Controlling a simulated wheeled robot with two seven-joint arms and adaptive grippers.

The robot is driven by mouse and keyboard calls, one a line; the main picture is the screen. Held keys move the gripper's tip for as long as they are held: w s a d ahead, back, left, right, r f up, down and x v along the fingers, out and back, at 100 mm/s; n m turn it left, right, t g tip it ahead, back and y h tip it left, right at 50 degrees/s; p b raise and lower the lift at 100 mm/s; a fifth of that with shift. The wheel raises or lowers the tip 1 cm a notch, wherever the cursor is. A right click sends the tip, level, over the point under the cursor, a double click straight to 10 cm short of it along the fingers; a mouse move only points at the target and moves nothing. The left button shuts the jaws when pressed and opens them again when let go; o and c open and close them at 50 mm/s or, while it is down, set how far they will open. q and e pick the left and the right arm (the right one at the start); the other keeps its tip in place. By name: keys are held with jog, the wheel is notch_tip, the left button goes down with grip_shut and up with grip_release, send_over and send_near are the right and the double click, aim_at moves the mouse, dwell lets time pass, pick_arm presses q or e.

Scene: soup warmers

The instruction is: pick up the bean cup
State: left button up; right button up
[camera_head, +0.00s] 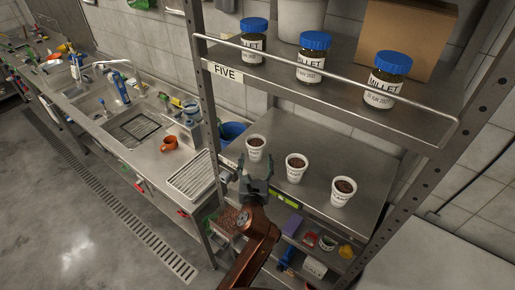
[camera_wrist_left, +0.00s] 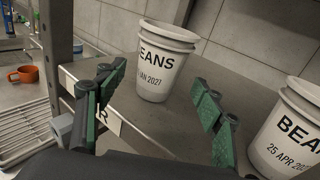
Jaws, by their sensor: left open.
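Three white cups with dark contents stand in a slanting row on the middle shelf: a left cup (camera_head: 255,149), a middle cup (camera_head: 296,168) and a right cup (camera_head: 342,192). My left gripper (camera_head: 255,166) is open and empty at the shelf's front edge, just in front of the left cup. In the left wrist view, a cup labelled BEANS and JAN 2027 (camera_wrist_left: 163,68) stands upright beyond and between the open green fingers, apart from them. Another bean cup, dated 25 APR (camera_wrist_left: 290,130), is partly cut off at the right. My right gripper is not in view.
A shelf above, labelled FIVE, holds millet jars (camera_head: 311,57) behind a rail (camera_head: 330,78). A metal upright (camera_head: 203,90) stands left of the cups. An orange mug (camera_head: 170,142) and drying rack (camera_head: 192,176) are on the sink counter. Loose items lie on the lower shelf.

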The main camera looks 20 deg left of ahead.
aim_at(256, 156)
pick_arm(q)
jog(key=x, duration=0.4)
jog(key=shift+w+a, duration=0.15)
jog(key=shift+w, duration=0.2)
jog(key=shift+c, duration=0.7)
jog(key=c, duration=1.3)
jog(key=shift+c, duration=0.2)
jog(key=shift+r, duration=0.1)
